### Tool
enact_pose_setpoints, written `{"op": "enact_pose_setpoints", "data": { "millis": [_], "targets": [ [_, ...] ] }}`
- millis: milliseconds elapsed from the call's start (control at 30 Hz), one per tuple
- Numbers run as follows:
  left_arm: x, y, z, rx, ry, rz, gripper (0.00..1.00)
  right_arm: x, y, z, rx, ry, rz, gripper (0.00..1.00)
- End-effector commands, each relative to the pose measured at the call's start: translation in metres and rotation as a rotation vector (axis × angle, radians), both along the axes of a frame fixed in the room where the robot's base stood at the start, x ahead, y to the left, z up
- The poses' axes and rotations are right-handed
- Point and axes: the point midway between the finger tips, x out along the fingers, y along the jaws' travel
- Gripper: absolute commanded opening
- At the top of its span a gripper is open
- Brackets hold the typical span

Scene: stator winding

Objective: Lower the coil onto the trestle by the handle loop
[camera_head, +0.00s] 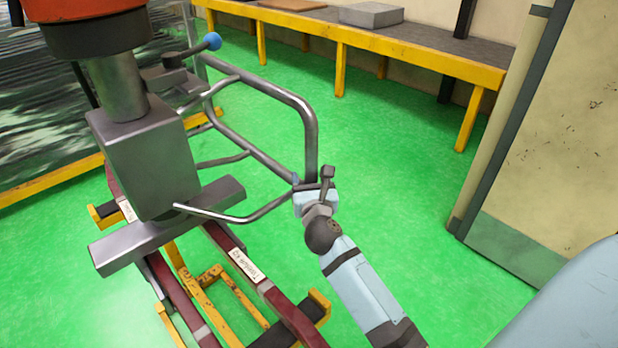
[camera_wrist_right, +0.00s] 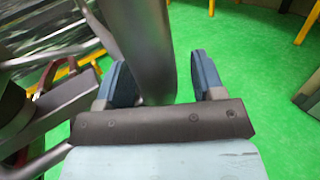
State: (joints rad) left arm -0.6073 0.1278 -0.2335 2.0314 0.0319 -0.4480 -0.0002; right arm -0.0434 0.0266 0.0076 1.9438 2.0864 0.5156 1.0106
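The coil (camera_head: 283,305) shows as long dark red bars with white labels, below a grey clamp block (camera_head: 150,165). The yellow trestle (camera_head: 318,306) with black pads is under it. I cannot tell whether the coil touches the pads. The grey tubular handle loop (camera_head: 311,150) reaches out to the right from the clamp. My right gripper (camera_head: 314,190) is at the loop's lower right corner. In the right wrist view, the loop's tube (camera_wrist_right: 145,45) passes between the two blue fingers (camera_wrist_right: 163,85), with a gap showing at the right finger. My left gripper is out of view.
An orange and black hoist part (camera_head: 95,15) hangs above the clamp. A blue ball knob (camera_head: 212,41) sits on a lever there. A yellow-edged bench (camera_head: 400,47) stands at the back, and a beige panel (camera_head: 545,150) at right. Green floor between them is clear.

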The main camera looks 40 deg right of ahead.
Motion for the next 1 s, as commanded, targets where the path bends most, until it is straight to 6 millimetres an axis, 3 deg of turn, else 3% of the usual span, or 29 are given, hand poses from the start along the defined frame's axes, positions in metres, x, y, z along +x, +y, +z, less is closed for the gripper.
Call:
{"op": "enact_pose_setpoints", "data": {
  "millis": [500, 700, 1000],
  "targets": [
    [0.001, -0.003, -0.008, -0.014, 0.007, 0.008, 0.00, -0.089, 0.044, -0.009, 0.003, 0.003, 0.001, 0.62],
    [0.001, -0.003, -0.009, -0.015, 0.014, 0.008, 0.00, -0.101, 0.050, -0.008, 0.003, 0.002, 0.001, 0.62],
    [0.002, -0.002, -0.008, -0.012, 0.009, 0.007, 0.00, -0.102, 0.050, -0.008, 0.002, 0.001, 0.001, 0.62]
  ]
}}
